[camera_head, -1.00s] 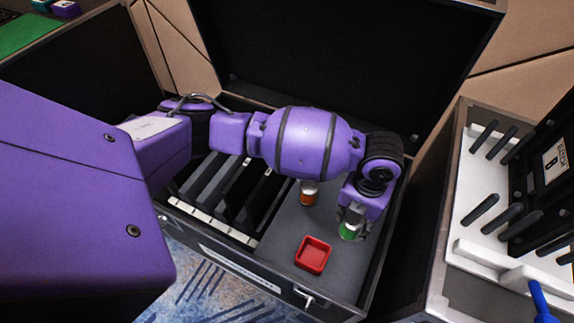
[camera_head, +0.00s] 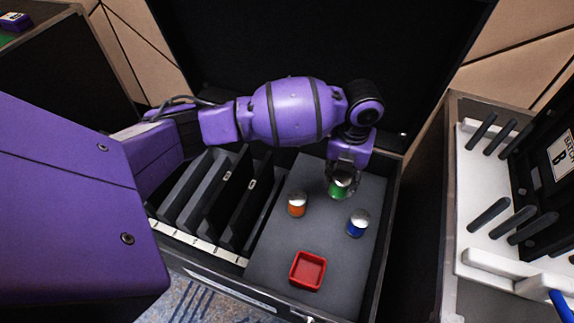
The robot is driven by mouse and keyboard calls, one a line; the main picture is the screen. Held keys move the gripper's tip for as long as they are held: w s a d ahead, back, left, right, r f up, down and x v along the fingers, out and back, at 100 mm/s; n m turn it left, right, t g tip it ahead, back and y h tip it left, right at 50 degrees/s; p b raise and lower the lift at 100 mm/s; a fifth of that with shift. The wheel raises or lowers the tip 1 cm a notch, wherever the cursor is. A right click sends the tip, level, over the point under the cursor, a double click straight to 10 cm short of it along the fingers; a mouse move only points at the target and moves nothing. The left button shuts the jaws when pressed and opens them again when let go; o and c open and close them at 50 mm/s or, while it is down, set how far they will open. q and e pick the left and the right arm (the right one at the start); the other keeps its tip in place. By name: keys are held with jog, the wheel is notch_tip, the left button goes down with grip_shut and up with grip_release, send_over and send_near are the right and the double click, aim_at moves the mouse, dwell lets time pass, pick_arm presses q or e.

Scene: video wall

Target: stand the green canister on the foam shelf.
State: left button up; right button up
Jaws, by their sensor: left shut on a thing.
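The green canister (camera_head: 338,190) has a silver lid and shows below my left gripper (camera_head: 341,180). My left gripper is shut on it, with the fingers around its top. The canister is over the far part of the grey foam shelf (camera_head: 275,246), inside the open black case. I cannot tell whether its base touches the foam. My right gripper is not in view.
An orange canister (camera_head: 297,204) and a blue canister (camera_head: 358,223) stand on the foam, left and right of the green one. A red tray (camera_head: 308,270) sits nearer the front. Dark panels stand in slots (camera_head: 215,195) at left. A white pegged rack (camera_head: 482,235) is at right.

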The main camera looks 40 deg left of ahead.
pick_arm(q)
jog(key=w+a+f+b, duration=0.1)
jog(key=f, duration=0.2)
jog(key=w+f+b, duration=0.1)
jog(key=w+f, duration=0.1)
jog(key=f, duration=0.1)
jog(key=w+a+f+b, duration=0.1)
jog(key=w+f+b, duration=0.1)
jog(key=f, duration=0.1)
jog(key=shift+w+a+f, duration=0.1)
jog(key=shift+a+f, duration=0.05)
jog(key=shift+a, duration=0.2)
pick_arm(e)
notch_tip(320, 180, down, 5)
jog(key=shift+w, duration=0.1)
pick_arm(q)
jog(key=o, duration=1.3)
jog(key=shift+c, duration=0.2)
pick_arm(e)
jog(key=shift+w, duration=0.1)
